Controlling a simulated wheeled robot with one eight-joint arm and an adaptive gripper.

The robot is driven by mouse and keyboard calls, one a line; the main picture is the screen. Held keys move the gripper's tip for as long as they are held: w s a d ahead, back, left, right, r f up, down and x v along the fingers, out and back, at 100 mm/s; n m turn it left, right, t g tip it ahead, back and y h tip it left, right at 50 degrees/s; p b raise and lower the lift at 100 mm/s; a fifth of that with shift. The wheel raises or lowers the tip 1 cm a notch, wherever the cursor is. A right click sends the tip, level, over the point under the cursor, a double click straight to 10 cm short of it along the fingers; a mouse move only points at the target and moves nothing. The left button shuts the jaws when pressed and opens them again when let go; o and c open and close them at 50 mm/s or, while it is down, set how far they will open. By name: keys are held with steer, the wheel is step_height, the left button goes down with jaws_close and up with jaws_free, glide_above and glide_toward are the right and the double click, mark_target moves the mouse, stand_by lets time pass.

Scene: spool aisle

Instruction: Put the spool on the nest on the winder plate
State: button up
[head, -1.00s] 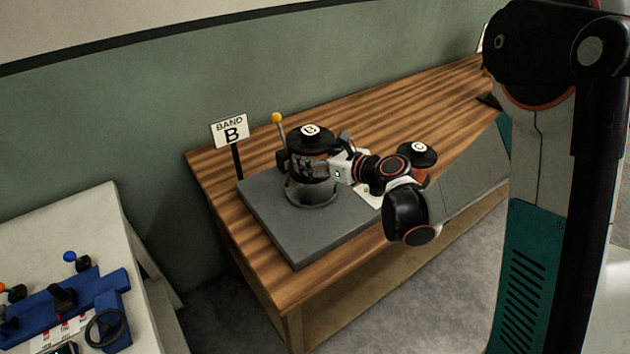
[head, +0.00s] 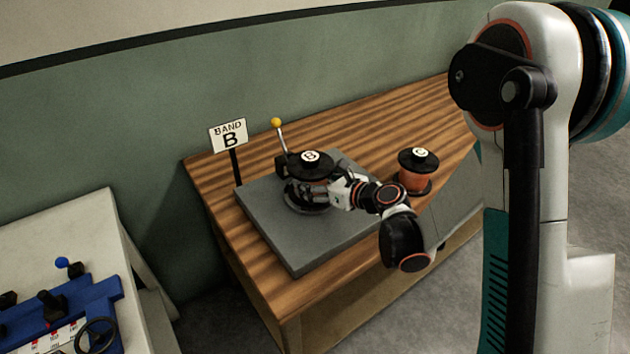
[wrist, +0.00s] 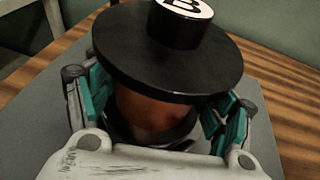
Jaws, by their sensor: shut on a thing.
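The spool (head: 308,168), with a black top flange, a white "B" label and an orange-brown core, is upright on or just above the grey winder plate (head: 300,245). It also shows in the wrist view (wrist: 170,62), seen from above and behind. My gripper (head: 318,191) is shut on the spool's core, below the top flange; its teal finger pads sit either side in the wrist view (wrist: 160,108). The nest is mostly hidden under the spool and fingers, so I cannot tell whether the spool is fully seated.
A lever with a yellow knob (head: 277,122) stands close behind the spool. A second spool marked "C" (head: 414,175) stands on the wooden table (head: 375,125) to the right. A bench with blue fixtures (head: 75,310) is at lower left.

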steer(key=o, duration=1.8)
